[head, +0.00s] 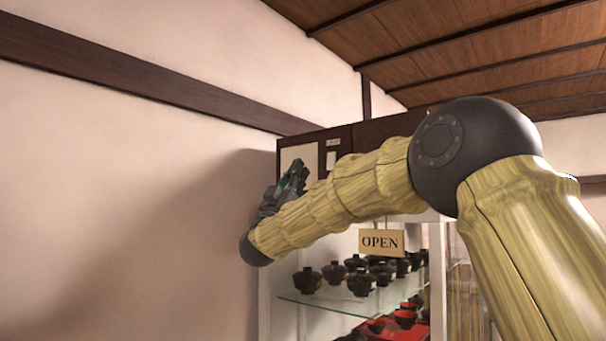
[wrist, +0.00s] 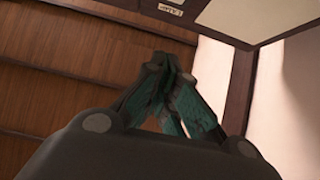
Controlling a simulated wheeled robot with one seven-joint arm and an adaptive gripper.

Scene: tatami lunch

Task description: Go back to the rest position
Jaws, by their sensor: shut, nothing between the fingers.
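My gripper (head: 294,176) is raised in front of the upper part of a display cabinet in the head view, pointing up. My arm partly hides the cabinet behind it. In the wrist view my gripper (wrist: 170,66) shows dark green fingers that meet at the tips, with nothing between them. The wrist view looks up past the fingers to the wooden ceiling.
The cabinet (head: 390,127) holds several dark lidded bowls (head: 361,283) on a glass shelf (head: 330,304), with red ware below. An OPEN sign (head: 381,243) hangs at its front. A bare plaster wall (head: 120,200) stands at left. The ceiling (wrist: 60,60) is planked.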

